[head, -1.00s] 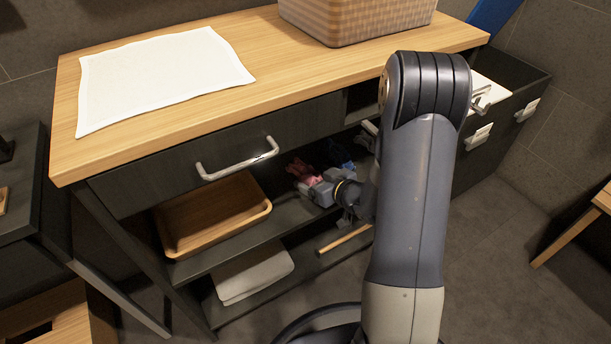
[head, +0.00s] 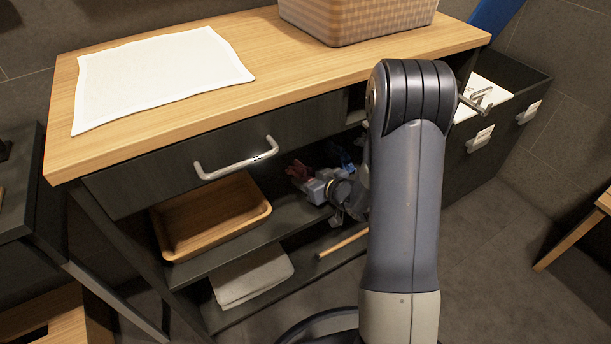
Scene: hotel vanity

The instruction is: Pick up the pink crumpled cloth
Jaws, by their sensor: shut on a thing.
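The pink crumpled cloth (head: 299,169) shows as a small dark-red bunch at the upper shelf of the vanity, under the wooden top. My gripper (head: 302,178) reaches in under the top from the right and is shut on the cloth. The gripper body hides part of the cloth and the fingertips are hard to make out. I cannot tell whether the cloth touches the shelf (head: 290,217).
A wooden tray (head: 262,217) stands on the shelf to the left, with a folded towel (head: 252,278) below. The drawer handle (head: 237,160) juts out above. A basket (head: 357,20) stands on top.

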